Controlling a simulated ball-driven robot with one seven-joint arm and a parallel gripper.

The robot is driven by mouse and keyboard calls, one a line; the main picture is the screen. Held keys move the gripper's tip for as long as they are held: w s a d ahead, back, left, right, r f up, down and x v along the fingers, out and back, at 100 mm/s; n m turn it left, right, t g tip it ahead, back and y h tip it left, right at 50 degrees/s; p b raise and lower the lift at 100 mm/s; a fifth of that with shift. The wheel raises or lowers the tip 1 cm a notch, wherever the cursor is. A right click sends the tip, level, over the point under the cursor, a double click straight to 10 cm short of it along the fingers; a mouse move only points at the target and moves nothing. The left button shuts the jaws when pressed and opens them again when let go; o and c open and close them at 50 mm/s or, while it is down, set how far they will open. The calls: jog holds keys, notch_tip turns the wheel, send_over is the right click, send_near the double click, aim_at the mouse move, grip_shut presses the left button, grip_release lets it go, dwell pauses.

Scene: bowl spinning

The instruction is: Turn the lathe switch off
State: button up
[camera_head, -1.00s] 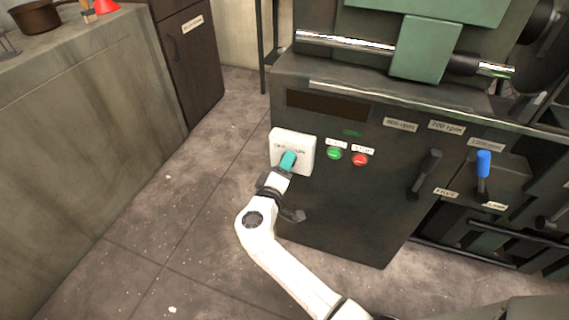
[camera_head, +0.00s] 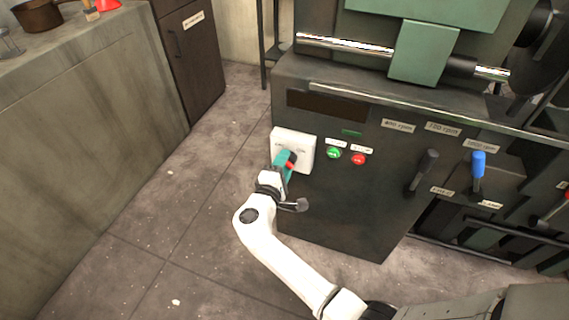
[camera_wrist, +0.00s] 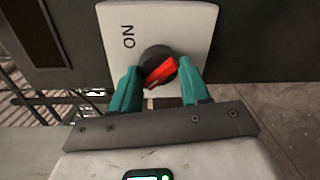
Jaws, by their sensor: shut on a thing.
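The lathe switch is a round black knob with a red handle (camera_wrist: 160,73), set on a white plate (camera_wrist: 195,30) marked "ON". In the wrist view the red handle lies diagonally across the knob. In the head view the white plate (camera_head: 305,150) is on the left of the dark lathe front, and the red handle (camera_head: 290,165) shows beside my fingers. My gripper (camera_wrist: 158,92) has teal fingers on both sides of the knob, closed on it. It also shows in the head view (camera_head: 284,160). The plate's other label is hard to read there.
A green button (camera_head: 333,153) and a red button (camera_head: 358,159) sit just right of the plate. A black lever (camera_head: 424,172) and a blue-handled lever (camera_head: 478,170) are further right. A counter (camera_head: 80,130) stands at left, with bare floor (camera_head: 200,190) between.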

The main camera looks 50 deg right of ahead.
jog(key=shift+r, duration=0.1)
jog(key=o, duration=1)
jog(key=p+v, duration=0.1)
jog(key=v, duration=0.9)
jog(key=shift+s+a+p, duration=0.15)
jog(key=shift+a+p, duration=0.15)
jog(key=shift+a, duration=0.05)
